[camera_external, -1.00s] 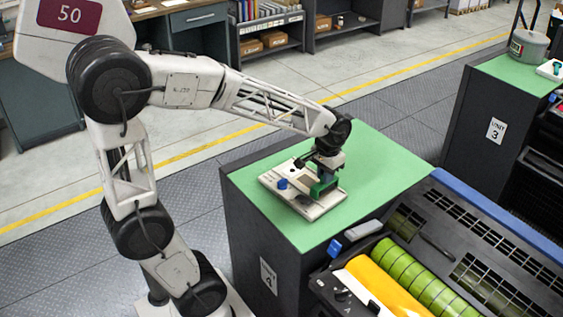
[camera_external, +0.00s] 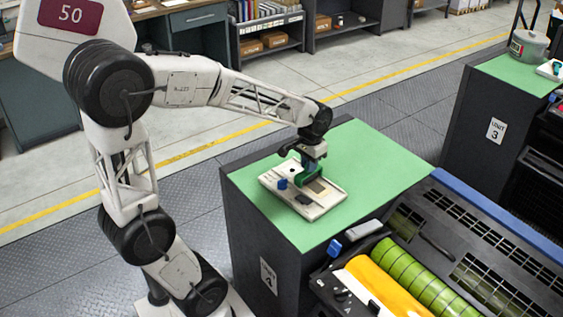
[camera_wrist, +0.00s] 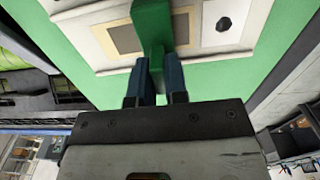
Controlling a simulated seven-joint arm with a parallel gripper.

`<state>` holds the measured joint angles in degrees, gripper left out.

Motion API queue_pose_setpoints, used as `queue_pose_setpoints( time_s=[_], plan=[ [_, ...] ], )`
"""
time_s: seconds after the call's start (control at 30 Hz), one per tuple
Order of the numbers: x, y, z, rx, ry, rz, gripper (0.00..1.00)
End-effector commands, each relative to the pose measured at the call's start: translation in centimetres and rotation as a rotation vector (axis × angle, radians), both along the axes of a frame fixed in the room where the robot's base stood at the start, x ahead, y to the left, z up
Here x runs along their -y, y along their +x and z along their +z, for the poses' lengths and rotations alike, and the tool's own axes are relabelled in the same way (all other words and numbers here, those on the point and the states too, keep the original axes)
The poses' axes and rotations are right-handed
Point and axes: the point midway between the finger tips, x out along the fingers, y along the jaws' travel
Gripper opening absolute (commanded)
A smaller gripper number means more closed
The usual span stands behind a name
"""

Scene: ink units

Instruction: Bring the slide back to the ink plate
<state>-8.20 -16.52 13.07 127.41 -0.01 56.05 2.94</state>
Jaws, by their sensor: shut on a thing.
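My gripper (camera_external: 311,163) is above the unit, shut on the slide. In the wrist view, the two dark blue fingers (camera_wrist: 158,78) close around the green slide (camera_wrist: 152,28). Tan plate areas show on both sides of the slide, and a pale square with a dark round spot (camera_wrist: 223,24) lies to the right. The slide's underside is hidden.
The green cabinet top (camera_external: 375,165) is clear around the unit. A press with a yellow roller (camera_external: 378,287) and a green roller (camera_external: 410,268) stands at the front right. Another green-topped cabinet (camera_external: 510,75) is at the far right.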

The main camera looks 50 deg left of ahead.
Motion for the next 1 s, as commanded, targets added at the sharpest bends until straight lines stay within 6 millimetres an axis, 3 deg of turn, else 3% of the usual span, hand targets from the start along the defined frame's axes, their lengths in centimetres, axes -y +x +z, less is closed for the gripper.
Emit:
queue_pose_setpoints(
  time_s=[0.3, 0.6, 1.0],
  plan=[
    [-5.3, -0.5, 0.0, 0.0, 0.0, 0.005, 0.0],
    [-9.4, -0.9, 0.0, 0.0, 0.0, 0.004, 0.0],
    [-11.3, -1.0, 0.0, 0.0, 0.0, 0.0, 0.0]
  ],
)
